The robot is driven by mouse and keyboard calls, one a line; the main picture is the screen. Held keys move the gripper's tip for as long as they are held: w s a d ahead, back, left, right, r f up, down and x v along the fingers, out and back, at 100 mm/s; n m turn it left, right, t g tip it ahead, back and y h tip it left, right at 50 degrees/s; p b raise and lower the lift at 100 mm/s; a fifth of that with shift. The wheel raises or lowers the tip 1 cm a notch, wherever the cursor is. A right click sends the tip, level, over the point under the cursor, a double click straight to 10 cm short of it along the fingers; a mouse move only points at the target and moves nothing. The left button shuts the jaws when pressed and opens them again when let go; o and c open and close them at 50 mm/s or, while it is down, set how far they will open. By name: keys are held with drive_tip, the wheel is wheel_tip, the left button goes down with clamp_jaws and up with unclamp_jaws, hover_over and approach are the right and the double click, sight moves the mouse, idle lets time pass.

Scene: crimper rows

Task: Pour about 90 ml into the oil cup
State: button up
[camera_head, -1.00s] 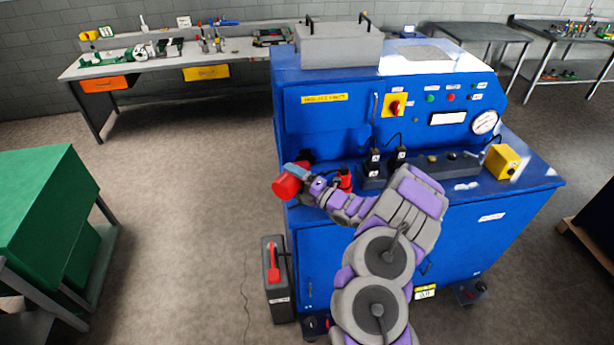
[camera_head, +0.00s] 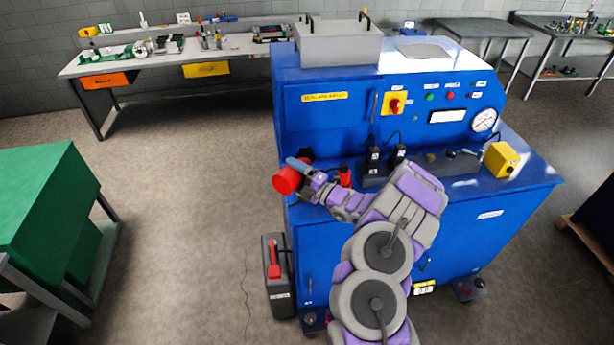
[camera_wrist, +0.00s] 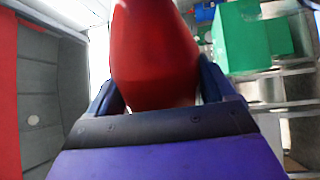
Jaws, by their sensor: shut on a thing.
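A red container (camera_head: 286,181) is in my gripper (camera_head: 304,170), off the left front corner of the blue machine. Its round end faces the head camera and it looks tipped over. In the wrist view the red container (camera_wrist: 155,50) fills the space between the two dark fingers of my gripper (camera_wrist: 158,88), which are shut on it. Its spout and any flow of liquid cannot be made out. I cannot pick out the oil cup for certain. A dark round part (camera_head: 306,155) shows just behind the container, partly hidden.
The blue machine (camera_head: 400,245) has a small red bottle (camera_head: 344,176), black blocks (camera_head: 374,168) and a yellow box (camera_head: 501,160) on its ledge. A dark case with a red handle (camera_head: 277,280) stands at its left side. A green cabinet (camera_head: 40,210) is far left. Open floor lies between.

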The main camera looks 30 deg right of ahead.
drive_tip(key=shift+r+m+p, duration=0.3)
drive_tip(key=shift+r+m, duration=0.05)
drive_tip(key=shift+m, duration=0.15)
idle(0.3)
wheel_tip(320, 180, down, 4)
drive_tip(key=n+b, duration=0.4)
drive_tip(key=shift+s+a+r+n+y+b, duration=0.1)
drive_tip(key=shift+a+r+n+y+b, duration=0.05)
drive_tip(key=shift+n+y+b, duration=0.2)
drive_tip(key=shift+f+n+g+b, duration=0.3)
drive_tip(key=shift+n+b, duration=0.15)
drive_tip(key=shift+b, duration=0.25)
drive_tip(key=shift+r+n, duration=0.3)
drive_tip(key=shift+r, duration=0.05)
